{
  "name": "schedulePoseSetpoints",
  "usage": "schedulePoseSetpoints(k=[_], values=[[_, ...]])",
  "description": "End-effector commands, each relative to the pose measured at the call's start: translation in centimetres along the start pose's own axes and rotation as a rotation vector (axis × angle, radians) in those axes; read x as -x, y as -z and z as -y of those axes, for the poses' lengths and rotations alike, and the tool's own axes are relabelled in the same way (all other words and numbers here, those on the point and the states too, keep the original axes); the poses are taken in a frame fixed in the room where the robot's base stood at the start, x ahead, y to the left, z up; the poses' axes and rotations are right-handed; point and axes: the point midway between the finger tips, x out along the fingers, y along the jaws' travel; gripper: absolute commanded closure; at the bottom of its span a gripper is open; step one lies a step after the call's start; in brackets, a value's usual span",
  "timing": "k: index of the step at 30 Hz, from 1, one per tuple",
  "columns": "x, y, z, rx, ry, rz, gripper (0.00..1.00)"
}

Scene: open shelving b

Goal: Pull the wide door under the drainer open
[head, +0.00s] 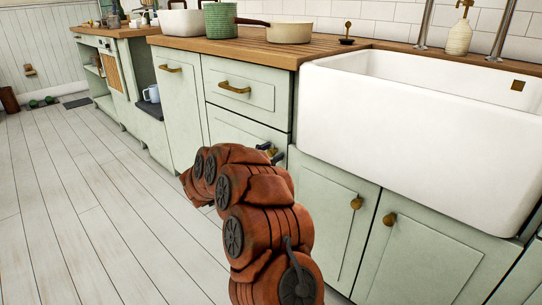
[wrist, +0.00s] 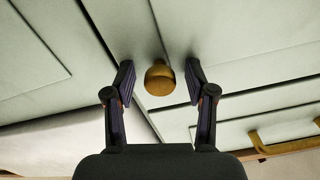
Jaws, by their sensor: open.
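The pale green door (head: 238,131) under the drainer is shut, below a drawer; my arm hides its lower part. In the wrist view, the door (wrist: 205,40) fills the area right of a dark seam. Its round brass knob (wrist: 158,78) lies between the fingertips of my open gripper (wrist: 160,85), with a gap visible on each side. The head view shows only dark bits of my gripper (head: 271,152) at the door's right edge, beyond my arm. The grooved wooden drainer (head: 258,50) lies above.
The drawer's brass bar handle (head: 234,88) is above; it also shows in the wrist view (wrist: 285,138). A white sink (head: 405,125) juts out at the right, over two shut doors with knobs (head: 356,203). A cream pan (head: 288,32) stands above. The plank floor (head: 90,210) at left is clear.

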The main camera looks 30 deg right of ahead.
Motion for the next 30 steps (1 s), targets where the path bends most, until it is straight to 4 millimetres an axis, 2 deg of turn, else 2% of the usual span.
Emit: schedulePoseSetpoints(k=[8, 24, 30], values=[[-0.14, 0.06, 0.01, 0.000, 0.000, -0.001, 0.45], [-0.12, 0.07, 0.00, -0.001, 0.000, -0.001, 1.00], [-0.13, 0.06, -0.01, -0.001, -0.001, -0.001, 1.00]])
